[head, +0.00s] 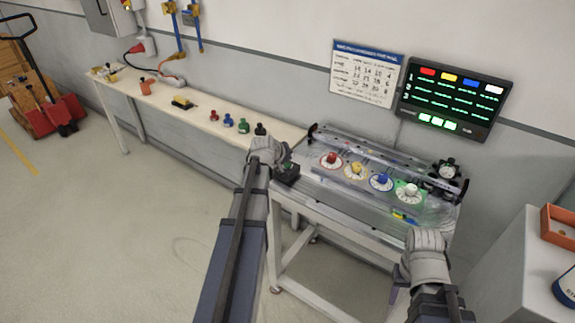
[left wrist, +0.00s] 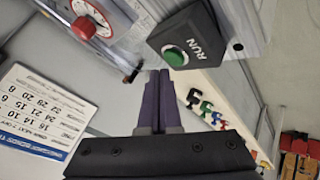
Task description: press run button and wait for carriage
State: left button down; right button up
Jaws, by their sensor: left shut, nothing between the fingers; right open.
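The run button is a green round button (left wrist: 175,57) on a dark box marked RUN (left wrist: 187,40). In the head view the dark box (head: 289,173) sits at the near left corner of the clear-topped ring track machine (head: 335,190). My left gripper (head: 280,154) is beside the box and partly hides it. In the left wrist view its shut, empty fingers (left wrist: 158,76) point close to the button; I cannot tell whether they touch it. My right gripper (head: 425,240) is open at the machine's near right edge. I cannot clearly make out the carriage.
Red (head: 331,158), yellow (head: 356,168), blue (head: 381,179) and white (head: 410,190) knobs stand on dials. A lit screen (head: 455,100) and a chart (head: 366,73) hang behind. A narrow bench (head: 200,112) runs left; a white cabinet (head: 510,265) stands right.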

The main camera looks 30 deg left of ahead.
pick_arm(q)
jog(key=shift+f, duration=0.1)
dwell(0.7)
jog(key=shift+f+b, duration=0.3)
jog(key=shift+b, duration=0.15)
jog(key=shift+f+b, duration=0.45)
dwell(0.7)
jog(key=shift+r, duration=0.1)
jog(key=shift+r+p, duration=0.8)
jog(key=shift+p, duration=0.1)
